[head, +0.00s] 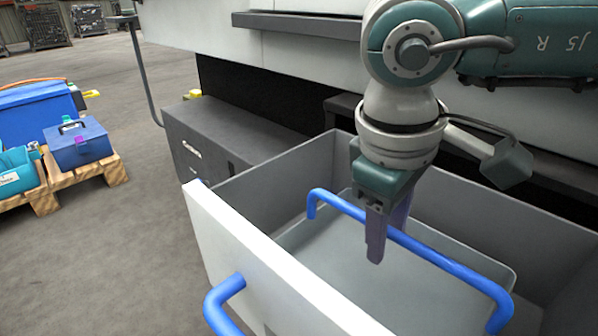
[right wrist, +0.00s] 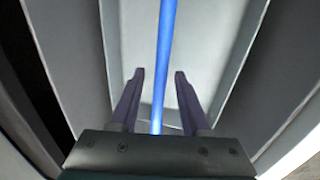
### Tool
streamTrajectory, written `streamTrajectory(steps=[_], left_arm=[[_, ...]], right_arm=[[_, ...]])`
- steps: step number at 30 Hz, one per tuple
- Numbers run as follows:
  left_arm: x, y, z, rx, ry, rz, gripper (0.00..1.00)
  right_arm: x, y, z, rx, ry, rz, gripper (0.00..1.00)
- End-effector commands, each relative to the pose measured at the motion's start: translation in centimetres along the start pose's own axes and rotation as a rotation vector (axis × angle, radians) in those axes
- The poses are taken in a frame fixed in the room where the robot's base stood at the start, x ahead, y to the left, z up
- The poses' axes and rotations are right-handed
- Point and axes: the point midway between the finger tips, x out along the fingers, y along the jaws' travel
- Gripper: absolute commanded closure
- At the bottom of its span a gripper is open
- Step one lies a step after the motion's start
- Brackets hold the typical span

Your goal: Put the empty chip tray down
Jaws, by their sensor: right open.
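My right gripper (head: 385,240) is open and points down over the tray's far blue handle (head: 425,252). In the right wrist view the two fingers (right wrist: 157,72) stand on either side of the blue handle (right wrist: 163,50), with gaps to both. I cannot tell how deep the handle lies between them. My left gripper is not in view.
The drawer's white front (head: 262,258) has a blue handle (head: 222,298). A dark grey cabinet (head: 205,140) stands behind the drawer under the machine. Pallets (head: 88,172) with blue boxes (head: 78,143) stand at the left. The floor between is clear.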

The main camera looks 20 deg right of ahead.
Motion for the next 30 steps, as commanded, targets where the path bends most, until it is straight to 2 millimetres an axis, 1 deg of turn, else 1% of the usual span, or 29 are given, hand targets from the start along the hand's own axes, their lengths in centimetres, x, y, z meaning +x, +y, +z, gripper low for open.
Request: streamTrajectory(steps=[2, 5, 8, 15, 18, 21, 25, 30], left_arm=[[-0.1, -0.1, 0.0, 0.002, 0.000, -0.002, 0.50], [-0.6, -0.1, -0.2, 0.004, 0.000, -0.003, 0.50], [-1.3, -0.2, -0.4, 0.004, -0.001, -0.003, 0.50], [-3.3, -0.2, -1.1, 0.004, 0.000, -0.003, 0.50], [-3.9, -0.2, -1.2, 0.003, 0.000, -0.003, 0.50], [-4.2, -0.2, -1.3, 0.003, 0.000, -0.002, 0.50], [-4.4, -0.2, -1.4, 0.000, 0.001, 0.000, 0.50], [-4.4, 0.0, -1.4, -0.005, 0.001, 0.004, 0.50]], right_arm=[[-0.1, 0.0, 0.0, 0.000, 0.000, 0.000, 0.53], [-0.8, 0.1, 0.0, 0.000, 0.001, 0.000, 0.53], [-2.5, 0.2, -0.1, -0.001, 0.005, 0.001, 0.53], [-8.1, 0.2, -0.1, -0.001, 0.005, 0.001, 0.53], [-10.0, 0.1, -0.1, -0.001, 0.005, 0.000, 0.53], [-11.3, 0.1, -0.1, 0.000, 0.003, 0.000, 0.53], [-12.2, 0.1, 0.0, 0.000, 0.002, 0.000, 0.53], [-12.3, 0.1, 0.0, 0.001, 0.000, 0.000, 0.53]])
